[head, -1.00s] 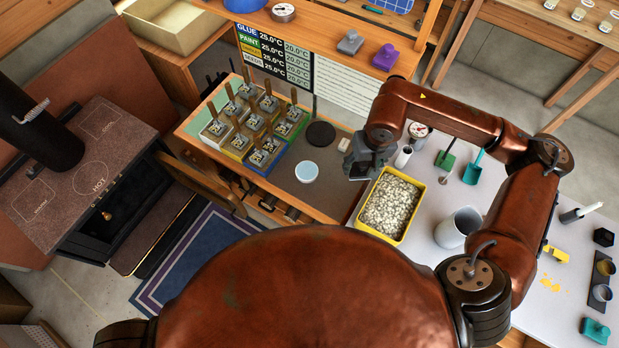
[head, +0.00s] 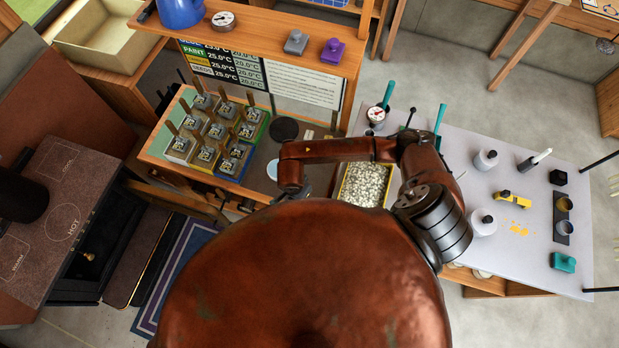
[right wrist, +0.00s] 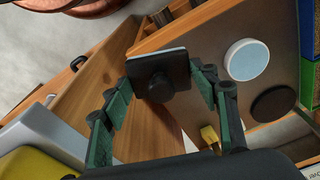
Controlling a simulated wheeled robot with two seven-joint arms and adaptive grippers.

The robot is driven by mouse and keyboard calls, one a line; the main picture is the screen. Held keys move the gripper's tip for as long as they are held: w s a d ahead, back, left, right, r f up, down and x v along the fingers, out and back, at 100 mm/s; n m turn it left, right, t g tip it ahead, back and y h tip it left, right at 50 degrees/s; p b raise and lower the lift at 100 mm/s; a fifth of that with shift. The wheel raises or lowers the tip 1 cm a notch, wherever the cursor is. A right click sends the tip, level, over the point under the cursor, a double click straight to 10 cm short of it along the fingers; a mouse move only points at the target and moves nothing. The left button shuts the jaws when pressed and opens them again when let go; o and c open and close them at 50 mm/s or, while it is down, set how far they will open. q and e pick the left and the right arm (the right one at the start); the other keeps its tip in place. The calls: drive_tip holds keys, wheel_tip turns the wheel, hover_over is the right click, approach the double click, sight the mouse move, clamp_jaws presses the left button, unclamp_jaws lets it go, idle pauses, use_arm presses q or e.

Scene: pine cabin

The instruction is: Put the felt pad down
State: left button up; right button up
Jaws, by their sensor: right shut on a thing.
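In the right wrist view, a dark block with a round black knob, which looks like the felt pad (right wrist: 172,65), is held between the green-lined fingers of my right gripper (right wrist: 160,78). A thin pale edge shows along its top. It appears in front of the bench's wooden front edge; I cannot tell if it touches anything. My left gripper is not in view.
A pale blue disc (right wrist: 247,60) and a black disc (right wrist: 273,103) lie on the brown bench top. A yellow-rimmed gravel tray (head: 365,185) is right. A stove (head: 75,215) stands at far left.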

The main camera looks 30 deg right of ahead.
drive_tip(key=shift+d+f, duration=0.2)
drive_tip(key=shift+f, duration=0.15)
drive_tip(key=w+d+f+p, duration=0.1)
drive_tip(key=w+d+f, duration=0.7)
drive_tip(key=shift+w+d+f, duration=0.25)
drive_tip(key=shift+w, duration=0.1)
drive_tip(key=shift+w+d+f, duration=0.25)
drive_tip(key=shift+d+f, duration=0.05)
drive_tip(key=shift+f, duration=0.1)
wheel_tip(320, 180, down, 4)
drive_tip(key=shift+w+d+r, duration=0.1)
drive_tip(key=shift+w+r, duration=0.05)
drive_tip(key=shift+r, duration=0.1)
